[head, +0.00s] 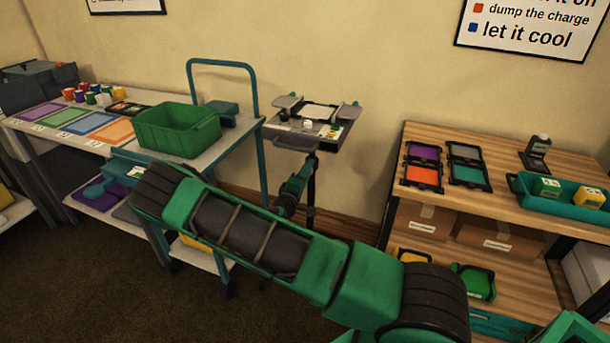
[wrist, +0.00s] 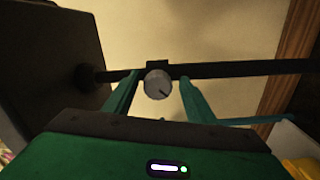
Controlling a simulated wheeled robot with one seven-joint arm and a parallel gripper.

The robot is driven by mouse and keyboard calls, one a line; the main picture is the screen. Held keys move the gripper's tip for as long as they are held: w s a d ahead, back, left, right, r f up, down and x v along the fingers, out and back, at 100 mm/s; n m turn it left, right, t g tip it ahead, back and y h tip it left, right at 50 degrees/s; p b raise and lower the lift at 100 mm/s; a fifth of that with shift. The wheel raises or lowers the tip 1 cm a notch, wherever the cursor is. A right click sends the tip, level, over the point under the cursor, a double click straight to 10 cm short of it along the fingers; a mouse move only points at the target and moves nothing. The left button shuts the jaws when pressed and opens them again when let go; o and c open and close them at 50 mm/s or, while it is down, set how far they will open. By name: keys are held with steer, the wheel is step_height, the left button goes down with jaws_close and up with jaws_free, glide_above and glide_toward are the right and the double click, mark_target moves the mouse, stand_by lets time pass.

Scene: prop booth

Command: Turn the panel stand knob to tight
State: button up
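In the wrist view the pole (wrist: 255,69) runs across the picture, with the dark panel (wrist: 45,65) at left. A round grey knob (wrist: 157,87) sits at a black collar on the pole, its dark mark pointing to the lower right. My gripper (wrist: 159,79) is open, its teal fingers on either side of the knob with gaps showing. In the head view my gripper (head: 298,180) is beside the pole below the panel; the knob cannot be made out there.
A cart (head: 222,146) with a green bin (head: 178,128) stands left of the stand. A wooden shelf table (head: 480,190) with trays and a teal crate (head: 560,203) stands at right. My arm crosses the foreground. The wall is close behind the stand.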

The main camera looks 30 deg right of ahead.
steer(key=v, duration=1)
steer(key=shift+s+a, duration=0.2)
steer(key=shift+a, duration=0.15)
steer(key=s+d+r+m+g+y, duration=0.25)
steer(key=s+d+m+g, duration=0.3)
steer(key=s, duration=0.35)
steer(key=s+d+r+m+g+y, duration=0.2)
steer(key=s+d+r+m+g, duration=0.25)
steer(key=s+d+g, duration=0.3)
steer(key=s+a+r+y, duration=0.3)
steer(key=s+r, duration=0.1)
steer(key=s, duration=0.3)
steer(key=s+a+r+m+t+y, duration=0.1)
steer(key=s+a+r+y, duration=0.2)
steer(key=s, duration=0.4)
steer(key=s+a+r+t+y, duration=0.1)
steer(key=s+a+r+y, duration=0.3)
steer(key=s, duration=0.3)
steer(key=shift+s+r+m, duration=0.25)
steer(key=shift+r+m, duration=0.05)
steer(key=shift+r, duration=0.6)
